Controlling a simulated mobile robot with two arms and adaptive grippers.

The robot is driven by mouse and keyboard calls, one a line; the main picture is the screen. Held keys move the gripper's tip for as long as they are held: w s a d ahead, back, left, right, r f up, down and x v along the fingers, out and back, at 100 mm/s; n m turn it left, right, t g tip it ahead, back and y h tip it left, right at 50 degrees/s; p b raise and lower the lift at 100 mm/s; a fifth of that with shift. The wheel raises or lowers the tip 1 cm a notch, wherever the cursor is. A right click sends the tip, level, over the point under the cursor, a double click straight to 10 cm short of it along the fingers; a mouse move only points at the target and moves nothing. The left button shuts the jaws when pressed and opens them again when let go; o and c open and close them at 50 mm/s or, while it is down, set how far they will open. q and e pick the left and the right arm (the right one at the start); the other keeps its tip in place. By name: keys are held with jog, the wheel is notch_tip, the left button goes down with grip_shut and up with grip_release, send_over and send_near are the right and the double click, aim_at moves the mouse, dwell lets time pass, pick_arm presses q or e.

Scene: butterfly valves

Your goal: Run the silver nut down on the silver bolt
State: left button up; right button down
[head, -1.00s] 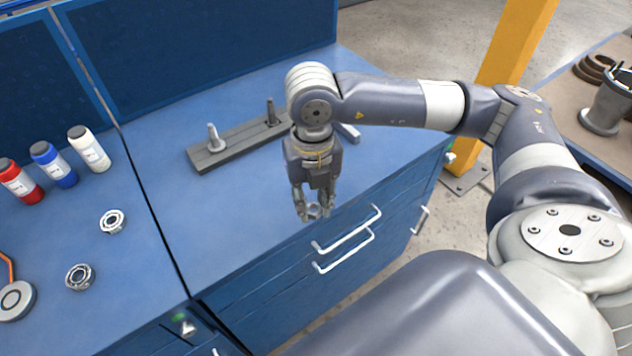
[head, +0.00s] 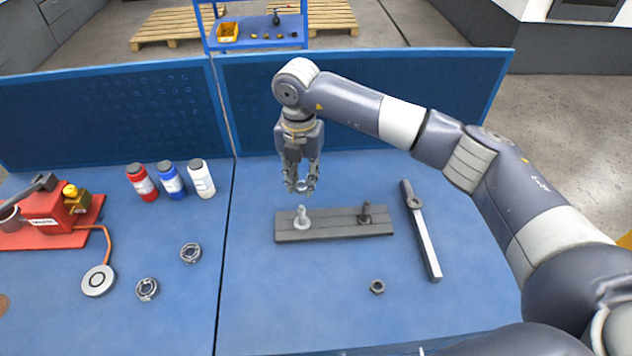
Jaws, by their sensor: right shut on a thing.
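The silver bolt (head: 302,219) stands upright at the left end of a grey bar (head: 334,233) on the blue bench. My right gripper (head: 301,188) points down just above and slightly behind the bolt in the picture. Its fingers are shut on a small silver ring-shaped piece, which looks like the silver nut (head: 303,186). The fingers partly hide the nut. I see a gap between the nut and the bolt's tip, but I cannot tell its depth. My left gripper is not in view.
A dark bolt (head: 366,213) stands at the bar's right end. A long wrench (head: 424,240) lies to the right, and a dark nut (head: 377,287) lies in front. Two metal rings (head: 190,253) and three bottles (head: 171,180) are left. A blue panel (head: 400,95) stands behind.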

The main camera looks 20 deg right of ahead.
aim_at(302, 205)
jog(key=shift+s+a+f+b, duration=0.1)
jog(key=shift+a+f+b, duration=0.15)
jog(key=shift+f+b, duration=0.45)
notch_tip(302, 205, down, 3)
jog(key=shift+d+r+b, duration=0.1)
jog(key=shift+r+b, duration=0.05)
jog(key=shift+b, duration=0.3)
jog(key=shift+f+b, duration=0.5)
jog(key=shift+f, duration=0.1)
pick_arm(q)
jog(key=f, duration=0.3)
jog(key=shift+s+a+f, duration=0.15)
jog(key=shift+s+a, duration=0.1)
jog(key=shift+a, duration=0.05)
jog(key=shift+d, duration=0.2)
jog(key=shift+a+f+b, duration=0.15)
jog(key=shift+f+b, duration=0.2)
pick_arm(e)
jog(key=shift+f, duration=0.1)
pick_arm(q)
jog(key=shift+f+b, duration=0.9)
pick_arm(e)
jog(key=shift+f, duration=0.8)
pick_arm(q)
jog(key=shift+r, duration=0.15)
pick_arm(e)
jog(key=shift+r, duration=0.1)
